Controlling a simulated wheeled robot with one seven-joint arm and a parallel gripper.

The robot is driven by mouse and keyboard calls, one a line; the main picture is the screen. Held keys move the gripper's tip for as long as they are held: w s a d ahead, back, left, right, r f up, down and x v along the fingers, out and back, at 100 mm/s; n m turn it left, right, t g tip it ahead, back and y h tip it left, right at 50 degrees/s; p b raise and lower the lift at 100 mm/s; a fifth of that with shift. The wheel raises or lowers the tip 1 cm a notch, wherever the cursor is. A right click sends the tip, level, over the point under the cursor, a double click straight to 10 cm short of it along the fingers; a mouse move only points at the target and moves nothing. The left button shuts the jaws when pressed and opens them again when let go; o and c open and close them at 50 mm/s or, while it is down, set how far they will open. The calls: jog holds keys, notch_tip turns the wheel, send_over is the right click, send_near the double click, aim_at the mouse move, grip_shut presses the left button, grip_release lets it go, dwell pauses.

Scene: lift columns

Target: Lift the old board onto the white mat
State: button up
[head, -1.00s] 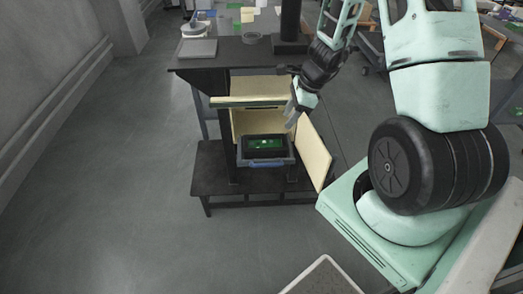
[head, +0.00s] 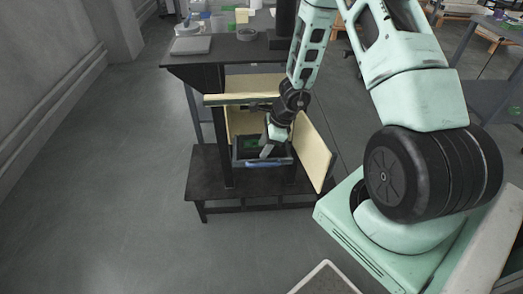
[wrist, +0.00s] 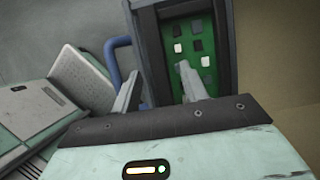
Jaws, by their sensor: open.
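The old board (wrist: 178,47) is green with light and dark chips. It lies in a dark tray with a blue handle (wrist: 113,62); the tray (head: 236,160) also shows in the head view. My gripper (wrist: 160,82) is open and empty at the tray, pointing down. In the wrist view one finger overlaps the board and the other overlaps the tray's wall near the handle; I cannot tell if either touches. In the head view my gripper (head: 266,152) hides most of the board.
The tray sits in a compartment with a cream shelf panel (head: 222,100) above and an open cream door (head: 313,155) at the right. A dark lower shelf (head: 207,182) lies below. Free floor (head: 110,210) lies to the left.

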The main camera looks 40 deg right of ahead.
jog(key=shift+a+f, duration=0.1)
jog(key=shift+f, duration=0.2)
grip_shut()
jog(key=shift+w+r, duration=0.1)
notch_tip(320, 180, up, 10)
jog(key=p, duration=0.4)
jog(key=shift+r+p, duration=0.15)
jog(key=shift+p, duration=0.25)
